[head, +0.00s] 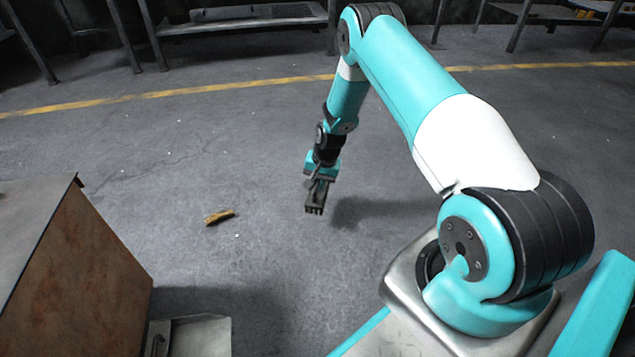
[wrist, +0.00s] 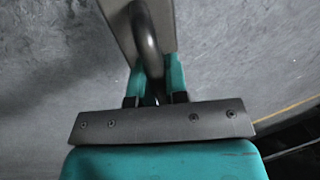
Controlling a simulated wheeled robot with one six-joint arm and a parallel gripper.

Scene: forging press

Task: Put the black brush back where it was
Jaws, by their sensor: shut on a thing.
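My gripper (head: 322,171) hangs pointing down over the open floor, near the middle of the head view. It is shut on the black brush (head: 315,199), which hangs below it, dark and blocky with short teeth-like ends. In the wrist view my gripper (wrist: 155,84) has its teal fingers on either side of the brush's dark curved handle. The brush's flat grey back (wrist: 128,28) runs up past the top edge there. The brush appears to be in the air, with a shadow on the floor to its right.
A rusty brown cabinet (head: 80,270) stands at the left. A grey metal box or ledge (head: 205,337) with a handle is beside it, at the bottom edge. A small yellow-brown piece (head: 219,217) lies on the floor. Benches (head: 240,24) stand at the back beyond a yellow line.

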